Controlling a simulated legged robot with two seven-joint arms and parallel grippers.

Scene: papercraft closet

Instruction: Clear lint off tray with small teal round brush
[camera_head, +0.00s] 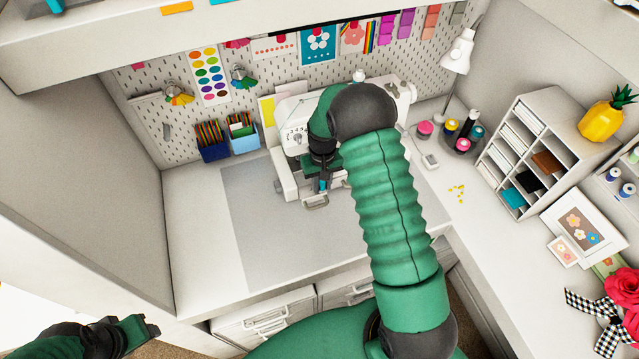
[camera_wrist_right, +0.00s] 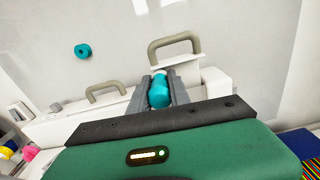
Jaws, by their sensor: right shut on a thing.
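My right gripper (camera_head: 323,186) is over the grey mat, in front of the white sewing machine (camera_head: 290,140). It is shut on a small teal brush (camera_wrist_right: 159,91), which shows between the grey fingers in the right wrist view (camera_wrist_right: 158,88). The brush's far end is pale; its bristles are not clear. A white piece with beige-grey handles (camera_wrist_right: 174,45) lies just beyond the fingertips; I cannot tell whether it is the tray. I cannot make out lint on it. My left gripper (camera_head: 150,328) is at the lower left, away from the desk; its finger gap is unclear.
A teal round item (camera_wrist_right: 82,51) lies on the grey surface. A dark round tray (camera_head: 447,146) with spools and small yellow bits (camera_head: 457,192) are on the right. A white cubby shelf (camera_head: 520,150) stands farther right. The mat's left part (camera_head: 255,220) is clear.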

